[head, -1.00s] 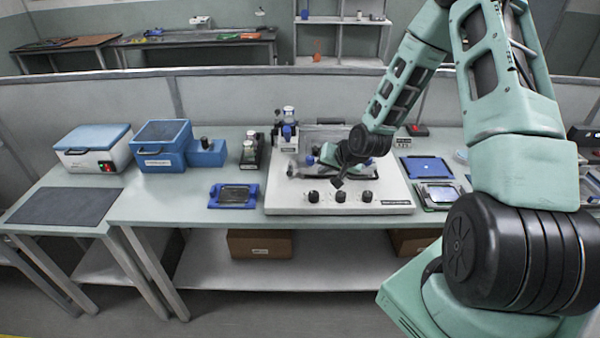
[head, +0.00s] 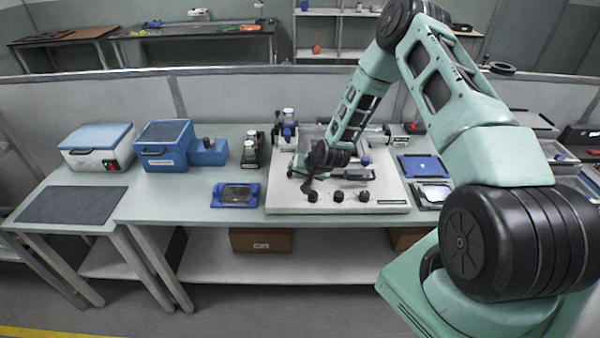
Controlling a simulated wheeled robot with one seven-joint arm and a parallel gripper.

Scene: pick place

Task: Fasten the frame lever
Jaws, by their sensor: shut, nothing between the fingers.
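A white machine (head: 290,207) with black knobs along its front stands on the table. A dark frame-like part (head: 352,173) lies on its top. A blue-tipped part (head: 366,160) shows at its right; I cannot tell whether this is the lever. My gripper (head: 307,188) is shut and empty, pointing down over the left part of the machine's top, behind the knobs. My wrist hides part of the frame. I cannot tell whether the fingertips touch anything.
A blue holder with a dark plate (head: 236,195) lies left of the machine. A blue tray (head: 423,166) and a framed screen (head: 433,193) lie to the right.

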